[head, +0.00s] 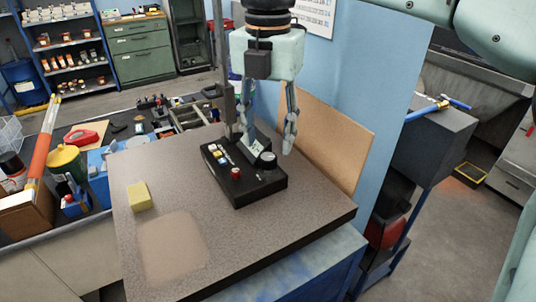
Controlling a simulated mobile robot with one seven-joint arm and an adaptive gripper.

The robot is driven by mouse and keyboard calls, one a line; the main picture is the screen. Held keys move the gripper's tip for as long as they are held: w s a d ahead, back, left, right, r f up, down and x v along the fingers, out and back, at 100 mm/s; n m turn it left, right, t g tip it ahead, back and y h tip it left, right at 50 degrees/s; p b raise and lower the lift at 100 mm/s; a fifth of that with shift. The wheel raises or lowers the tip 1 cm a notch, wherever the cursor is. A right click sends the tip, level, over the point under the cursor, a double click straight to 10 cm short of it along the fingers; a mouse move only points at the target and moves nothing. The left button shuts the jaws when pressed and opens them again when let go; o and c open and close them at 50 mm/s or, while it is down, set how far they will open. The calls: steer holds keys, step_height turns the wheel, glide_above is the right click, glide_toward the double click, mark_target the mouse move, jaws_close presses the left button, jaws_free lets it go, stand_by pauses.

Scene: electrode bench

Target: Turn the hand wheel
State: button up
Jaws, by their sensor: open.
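A black control box (245,189) sits on the grey-brown bench top. A small dark round knob with a lighter top (266,159), which looks like the hand wheel, is at the box's back right. My gripper (267,141) points down with its two fingers spread wide. One finger is to the left of the wheel and the other to the right, with the tips around or just above its height. I cannot tell whether either finger touches it. The gripper is empty. The box also has a tilted display, a row of coloured buttons and a red knob (236,173).
A yellow sponge-like block (138,196) lies on the left of the bench top (235,240). A brown board (325,140) stands behind the box at the right, against a blue wall. A grey post rises behind the box. The front of the bench top is clear.

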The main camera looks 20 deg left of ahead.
mark_target(268, 156)
steer(key=shift+f, duration=1.9)
steer(key=c, duration=1.1)
steer(key=shift+c, duration=0.2)
steer(key=shift+r+m, duration=0.1)
steer(key=shift+m, duration=0.2)
